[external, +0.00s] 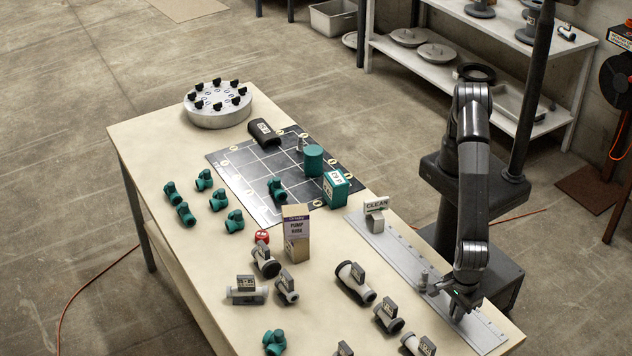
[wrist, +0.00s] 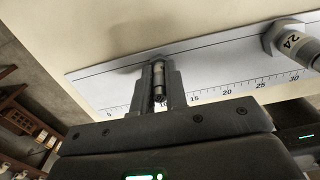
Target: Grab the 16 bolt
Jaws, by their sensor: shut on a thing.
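My gripper (wrist: 158,92) is shut on a small grey metal bolt (wrist: 158,74), which stands between its two fingers in the wrist view. No size mark can be read on this bolt. In the external view my gripper (external: 457,303) is low over the near part of the long grey ruled plate (external: 402,252), and the held bolt is hidden or too small to make out. A larger bolt marked 24 (wrist: 291,42) is at the right of the wrist view, apart from my gripper; it also shows in the external view (external: 423,281).
The plate (wrist: 215,68) carries a printed scale. A CLEAN sign (external: 376,205) on a grey block is at its far end. Labelled grey pipe fittings (external: 355,283) lie left of the plate. A PUMP box (external: 297,235), teal fittings and a dark gridded mat (external: 237,185) are farther off.

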